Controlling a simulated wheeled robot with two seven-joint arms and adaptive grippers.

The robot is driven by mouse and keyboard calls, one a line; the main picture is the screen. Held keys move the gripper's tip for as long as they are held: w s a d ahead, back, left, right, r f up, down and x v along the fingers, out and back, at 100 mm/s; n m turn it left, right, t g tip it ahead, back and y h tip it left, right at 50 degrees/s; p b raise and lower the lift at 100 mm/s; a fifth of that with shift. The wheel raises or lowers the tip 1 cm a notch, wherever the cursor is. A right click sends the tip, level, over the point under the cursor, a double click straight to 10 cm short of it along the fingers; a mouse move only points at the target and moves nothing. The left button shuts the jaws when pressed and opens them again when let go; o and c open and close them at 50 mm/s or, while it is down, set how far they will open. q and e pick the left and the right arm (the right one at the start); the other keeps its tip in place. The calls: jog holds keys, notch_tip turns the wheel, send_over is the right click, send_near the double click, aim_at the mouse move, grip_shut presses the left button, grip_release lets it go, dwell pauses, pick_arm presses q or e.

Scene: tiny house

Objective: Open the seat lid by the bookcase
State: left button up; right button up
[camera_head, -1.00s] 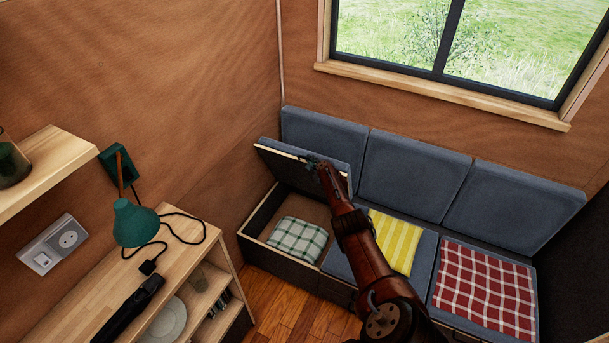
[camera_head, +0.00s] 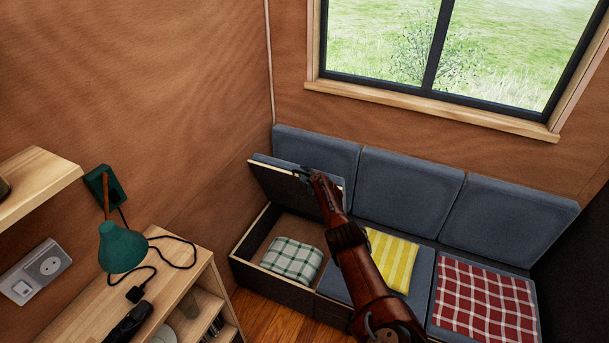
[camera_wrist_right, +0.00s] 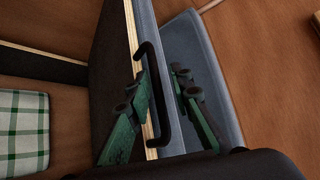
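The left seat lid (camera_head: 284,187), with a blue-grey cushion on top, stands tilted up steeply from the bench box (camera_head: 252,235). Its dark underside shows, and the open compartment holds a green-and-white checked cloth or cushion (camera_head: 293,261). My right gripper (camera_head: 309,174) is at the lid's raised edge. In the right wrist view, its green fingers (camera_wrist_right: 161,82) are apart, one on each side of the black bar handle (camera_wrist_right: 153,85) on the lid's edge. A gap shows between the handle and the right-hand finger. My left gripper is out of view.
A wooden shelf unit (camera_head: 190,262) with a green lamp (camera_head: 121,247) stands at the lower left. The bench continues right with a yellow striped cushion (camera_head: 391,260) and a red checked one (camera_head: 485,300). Blue backrests (camera_head: 408,197) line the wall behind. A little floor (camera_head: 272,318) shows.

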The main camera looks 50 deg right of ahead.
jog(key=shift+s+d+f, duration=0.15)
jog(key=shift+s+d, duration=0.05)
jog(key=shift+s, duration=0.05)
jog(key=shift+s+a+r, duration=0.2)
jog(key=shift+s, duration=0.4)
jog(key=s+a, duration=0.1)
jog(key=s, duration=0.2)
jog(key=s+a, duration=0.2)
jog(key=s, duration=0.2)
jog(key=s+a, duration=0.1)
jog(key=s, duration=0.3)
jog(key=shift+a, duration=0.25)
